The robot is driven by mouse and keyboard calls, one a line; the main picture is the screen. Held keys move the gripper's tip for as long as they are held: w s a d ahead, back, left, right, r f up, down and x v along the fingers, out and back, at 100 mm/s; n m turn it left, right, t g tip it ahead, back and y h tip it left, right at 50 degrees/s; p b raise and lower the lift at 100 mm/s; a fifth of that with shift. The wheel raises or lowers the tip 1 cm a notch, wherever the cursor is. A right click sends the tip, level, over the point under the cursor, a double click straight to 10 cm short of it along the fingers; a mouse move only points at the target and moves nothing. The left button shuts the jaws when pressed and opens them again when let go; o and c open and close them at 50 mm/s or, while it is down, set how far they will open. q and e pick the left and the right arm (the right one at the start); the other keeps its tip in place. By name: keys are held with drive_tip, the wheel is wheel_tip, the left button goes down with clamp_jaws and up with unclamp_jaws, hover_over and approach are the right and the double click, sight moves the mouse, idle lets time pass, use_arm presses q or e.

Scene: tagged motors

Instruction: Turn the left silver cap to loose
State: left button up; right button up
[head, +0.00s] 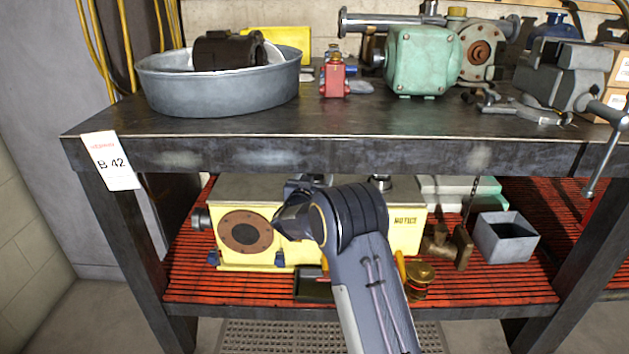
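A yellow motor housing (408,243) with a round rusty flange (245,234) and a "NOTICE" label sits on the red slatted lower shelf. A silver cap (380,183) stands on its top, right of my arm. Grey metal (300,183) shows above my wrist near the left part of the top; I cannot tell whether it is the left cap or part of my gripper. My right arm reaches up from the bottom to the front of the motor, its dark wrist bent to the left. Its fingertips cannot be made out. My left gripper is not in view.
The steel bench top (230,125) overhangs the shelf (480,287) closely. A grey open box (505,238), brass fittings (420,278) and a pale green block (458,188) lie to the right. The bench's left leg (125,250) bounds the shelf.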

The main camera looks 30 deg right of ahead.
drive_tip(key=shift+w+d, duration=0.1)
drive_tip(key=shift+d, duration=0.05)
drive_tip(key=shift+c, duration=0.4)
drive_tip(key=c, duration=0.9)
drive_tip(key=shift+f+n+t+y+b, duration=0.1)
drive_tip(key=shift+n+t+y+b, duration=0.35)
drive_tip(key=shift+b, duration=0.2)
drive_tip(key=shift+o, duration=0.2)
drive_tip(key=n+t+y+b, duration=0.1)
drive_tip(key=y+b, duration=0.1)
drive_tip(key=b, duration=0.1)
drive_tip(key=n+t+y+b, duration=0.2)
drive_tip(key=b, duration=0.1)
drive_tip(key=shift+d+f+y, duration=0.15)
drive_tip(key=shift+f+y, duration=0.05)
drive_tip(key=shift+y, duration=0.05)
drive_tip(key=shift+r+n+t+y+b, duration=0.15)
drive_tip(key=shift+n+t+y+b, duration=0.1)
drive_tip(key=shift+n+y+b, duration=0.45)
drive_tip(key=shift+r+n+t+y, duration=0.15)
drive_tip(key=shift+n+t+y, duration=0.15)
drive_tip(key=shift+n+y, duration=0.85)
drive_tip(key=shift+y, duration=0.55)
